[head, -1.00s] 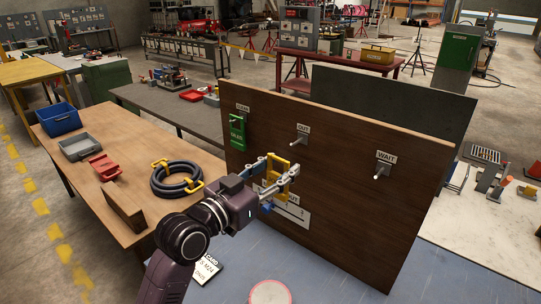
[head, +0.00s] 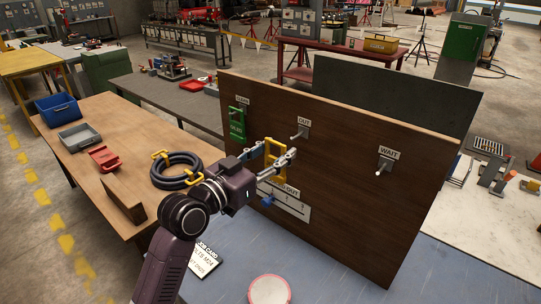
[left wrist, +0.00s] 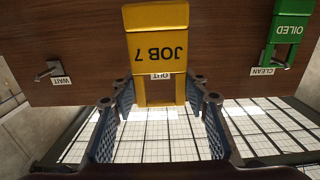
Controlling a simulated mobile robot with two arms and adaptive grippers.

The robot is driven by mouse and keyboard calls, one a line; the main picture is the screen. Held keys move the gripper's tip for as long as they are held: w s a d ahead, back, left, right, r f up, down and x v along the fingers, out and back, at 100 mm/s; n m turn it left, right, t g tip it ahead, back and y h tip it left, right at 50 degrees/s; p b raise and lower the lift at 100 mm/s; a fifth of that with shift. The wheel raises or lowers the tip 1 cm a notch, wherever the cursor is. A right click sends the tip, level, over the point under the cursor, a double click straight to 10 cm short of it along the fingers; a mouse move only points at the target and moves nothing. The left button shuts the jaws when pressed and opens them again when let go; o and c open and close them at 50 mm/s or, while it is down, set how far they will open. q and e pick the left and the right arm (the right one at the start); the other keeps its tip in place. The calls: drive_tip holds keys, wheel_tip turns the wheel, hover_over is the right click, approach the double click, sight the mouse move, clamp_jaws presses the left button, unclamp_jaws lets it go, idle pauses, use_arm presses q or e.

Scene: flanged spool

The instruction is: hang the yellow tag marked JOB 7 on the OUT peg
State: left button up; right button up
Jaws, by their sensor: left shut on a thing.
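The yellow tag marked JOB 7 (head: 271,174) is in my left gripper (head: 277,153), held in front of the wooden board, below and left of the OUT peg (head: 299,136). In the left wrist view the tag (left wrist: 157,38) appears upside down, with its open frame end between the fingertips (left wrist: 158,103). The OUT label (left wrist: 161,76) shows through the tag's opening there; the peg itself is hidden behind the tag. In the head view the OUT peg is bare. I cannot tell how far the tag is from the board. My right gripper is not in view.
A green OILED tag (head: 237,122) hangs on the CLEAN peg at the left. The WAIT peg (head: 384,165) at the right is bare. A white plate with a blue knob (head: 268,200) is low on the board (head: 345,215). A coiled hose (head: 178,170) lies on the side table.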

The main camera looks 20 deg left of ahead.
sight(303, 137)
use_arm(q)
drive_tip(key=shift+b+x, duration=0.75)
drive_tip(key=shift+x, duration=2.8)
drive_tip(key=shift+w+d+f, duration=0.3)
drive_tip(key=shift+w+f, duration=0.1)
drive_tip(key=shift+w, duration=0.1)
drive_tip(key=shift+w+f, duration=0.1)
drive_tip(key=shift+w, duration=0.1)
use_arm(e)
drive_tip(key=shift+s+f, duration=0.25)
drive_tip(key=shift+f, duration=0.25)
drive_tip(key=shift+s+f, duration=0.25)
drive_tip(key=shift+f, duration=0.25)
use_arm(q)
drive_tip(key=o, duration=1.1)
drive_tip(key=shift+o, duration=0.2)
